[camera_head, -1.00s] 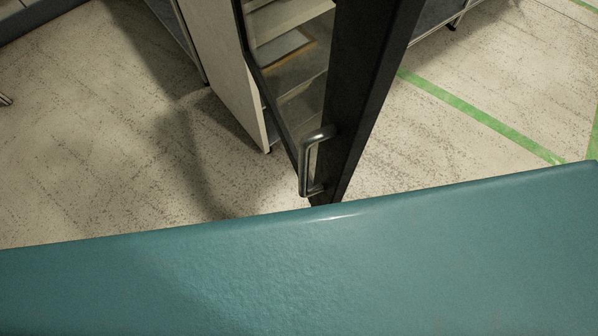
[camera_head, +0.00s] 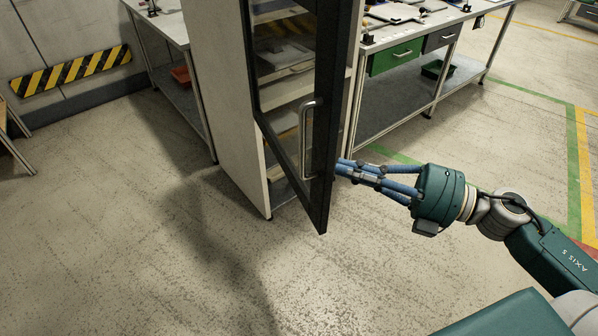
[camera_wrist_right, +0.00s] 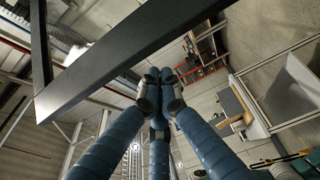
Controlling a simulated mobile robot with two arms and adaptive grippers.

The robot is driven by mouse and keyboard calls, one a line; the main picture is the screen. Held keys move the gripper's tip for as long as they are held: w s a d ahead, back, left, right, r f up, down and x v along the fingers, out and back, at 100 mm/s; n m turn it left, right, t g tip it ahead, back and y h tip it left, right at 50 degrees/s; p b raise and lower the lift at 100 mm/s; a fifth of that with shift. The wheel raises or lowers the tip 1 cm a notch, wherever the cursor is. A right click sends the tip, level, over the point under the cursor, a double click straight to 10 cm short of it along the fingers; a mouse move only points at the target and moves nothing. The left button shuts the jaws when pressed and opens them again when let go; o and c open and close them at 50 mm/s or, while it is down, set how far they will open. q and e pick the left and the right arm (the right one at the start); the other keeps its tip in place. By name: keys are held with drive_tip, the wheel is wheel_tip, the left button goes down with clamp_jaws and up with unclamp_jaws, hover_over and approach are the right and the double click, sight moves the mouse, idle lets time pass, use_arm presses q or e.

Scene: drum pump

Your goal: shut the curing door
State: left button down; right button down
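The curing door (camera_head: 322,120) is a dark-framed glass door standing open on a tall pale cabinet (camera_head: 222,100). Its upright metal handle (camera_head: 305,140) is on the face towards the left. My right gripper (camera_head: 345,168) comes in from the right, with its blue fingers pointing left at the door's dark edge, on the side away from the handle. In the right wrist view the fingertips (camera_wrist_right: 160,82) are drawn together with nothing between them, and the dark door frame (camera_wrist_right: 130,56) crosses close by. I cannot tell whether they touch the door. My left gripper is out of view.
A workbench (camera_head: 440,25) with a green drawer stands behind the door on the right. Another bench (camera_head: 170,35) stands left of the cabinet. The floor in front is clear. A black-and-yellow striped panel (camera_head: 70,70) is on the left wall.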

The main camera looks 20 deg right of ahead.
sight(305, 155)
drive_tip(key=shift+n+g+y, duration=0.4)
drive_tip(key=shift+n+g, duration=0.2)
drive_tip(key=shift+n, duration=0.2)
drive_tip(key=shift+r+p+x, duration=0.2)
drive_tip(key=shift+p+x, duration=0.25)
drive_tip(key=shift+x, duration=0.95)
drive_tip(key=shift+r+p+x, duration=0.25)
drive_tip(key=shift+p+x, duration=0.15)
drive_tip(key=shift+x, duration=1)
drive_tip(key=shift+r+p+x, duration=0.2)
drive_tip(key=shift+p+x, duration=0.25)
drive_tip(key=shift+x, duration=0.95)
drive_tip(key=shift+w+d, duration=0.15)
